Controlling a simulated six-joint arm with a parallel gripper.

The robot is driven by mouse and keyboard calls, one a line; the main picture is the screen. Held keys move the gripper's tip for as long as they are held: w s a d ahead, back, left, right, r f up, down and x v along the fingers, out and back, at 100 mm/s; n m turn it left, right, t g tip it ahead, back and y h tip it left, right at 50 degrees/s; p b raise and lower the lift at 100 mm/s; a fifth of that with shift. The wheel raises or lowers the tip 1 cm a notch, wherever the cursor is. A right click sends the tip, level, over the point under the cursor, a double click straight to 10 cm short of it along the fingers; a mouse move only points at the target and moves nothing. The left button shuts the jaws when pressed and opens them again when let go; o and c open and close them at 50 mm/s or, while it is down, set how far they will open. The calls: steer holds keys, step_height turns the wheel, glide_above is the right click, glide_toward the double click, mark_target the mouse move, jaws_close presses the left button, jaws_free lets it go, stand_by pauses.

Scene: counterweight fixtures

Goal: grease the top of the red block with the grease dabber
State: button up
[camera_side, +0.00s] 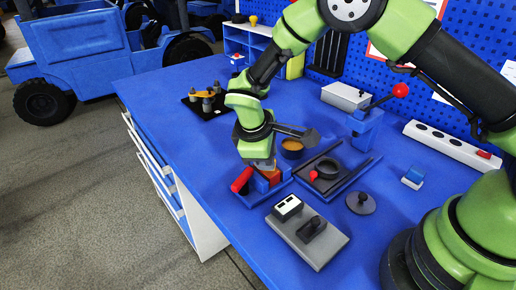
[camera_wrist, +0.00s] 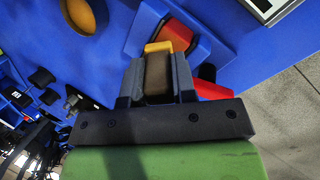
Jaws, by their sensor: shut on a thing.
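My gripper (camera_wrist: 158,72) is shut on the grease dabber, whose brown body (camera_wrist: 158,75) sits between the jaws and whose yellow-orange end (camera_wrist: 158,46) sticks out past them. The red block (camera_wrist: 174,35) sits in a blue holder just beyond the dabber's end in the wrist view. In the side view my gripper (camera_side: 262,164) is low over the red block (camera_side: 268,181), partly hiding it. I cannot tell whether the dabber touches the block's top. A round dark cup with orange-brown contents (camera_side: 292,147) stands just behind and to the right.
A red handle (camera_side: 241,180) stands close left of the block. A tray with a dark ring (camera_side: 327,168) lies to the right. A grey plate with a switch box (camera_side: 310,238) lies in front. A red-knobbed lever press (camera_side: 367,122) stands behind.

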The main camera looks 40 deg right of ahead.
steer(key=shift+s, duration=0.8)
steer(key=shift+w+f, duration=0.1)
steer(key=shift+w, duration=3.5)
step_height(320, 180, up, 8)
steer(key=shift+s, duration=0.2)
steer(key=shift+s+f+t+y, duration=0.3)
steer(key=shift+s+f+t, duration=0.2)
steer(key=shift+t, duration=0.2)
